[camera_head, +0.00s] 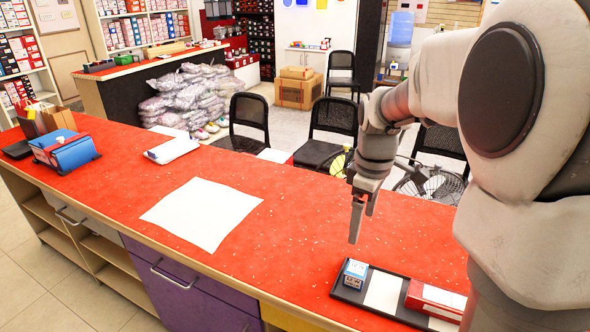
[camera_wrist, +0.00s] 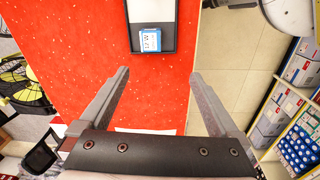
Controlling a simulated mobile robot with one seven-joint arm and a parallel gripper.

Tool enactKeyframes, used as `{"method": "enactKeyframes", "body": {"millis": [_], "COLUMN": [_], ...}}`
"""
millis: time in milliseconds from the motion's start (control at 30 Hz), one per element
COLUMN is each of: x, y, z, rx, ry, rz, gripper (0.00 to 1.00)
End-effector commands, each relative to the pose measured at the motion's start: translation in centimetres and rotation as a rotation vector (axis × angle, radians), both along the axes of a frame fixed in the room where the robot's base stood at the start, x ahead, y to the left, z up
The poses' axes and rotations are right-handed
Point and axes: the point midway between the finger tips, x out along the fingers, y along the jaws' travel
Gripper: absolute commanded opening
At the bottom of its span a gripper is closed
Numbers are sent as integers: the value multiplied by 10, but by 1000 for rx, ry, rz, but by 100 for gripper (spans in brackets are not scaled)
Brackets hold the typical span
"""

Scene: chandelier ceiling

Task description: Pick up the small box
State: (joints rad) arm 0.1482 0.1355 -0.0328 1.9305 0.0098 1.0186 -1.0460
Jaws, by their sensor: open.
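The small box (camera_head: 355,273) is blue with a white printed top. It sits at the left end of a black tray (camera_head: 346,294) on the red counter. In the wrist view the small box (camera_wrist: 150,40) lies at the near end of the tray (camera_wrist: 133,14), beyond my fingertips. My gripper (camera_head: 362,220) is open and empty, pointing down above the counter, behind and above the box in the head view. In the wrist view its two fingers (camera_wrist: 160,75) are spread wide with red counter and floor between them.
A red and white box (camera_head: 435,300) and a white card (camera_head: 383,291) share the tray. A white sheet (camera_head: 202,212) lies flat on the counter (camera_head: 290,250). A blue holder (camera_head: 65,150) stands at the far left. Black chairs (camera_head: 330,130) stand behind the counter.

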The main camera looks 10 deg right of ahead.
Motion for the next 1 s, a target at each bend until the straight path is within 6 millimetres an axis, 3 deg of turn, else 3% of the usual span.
{"method": "enactKeyframes", "body": {"millis": [100, 367, 800, 1000], "x": [12, 20, 20, 20], "y": [-9, -14, -14, -14], "z": [-19, -40, -131, -151], "rx": [2, 4, 4, 4], "ry": [36, 60, 62, 59], "rz": [64, 119, 119, 118], "gripper": [98, 98, 98, 98]}}
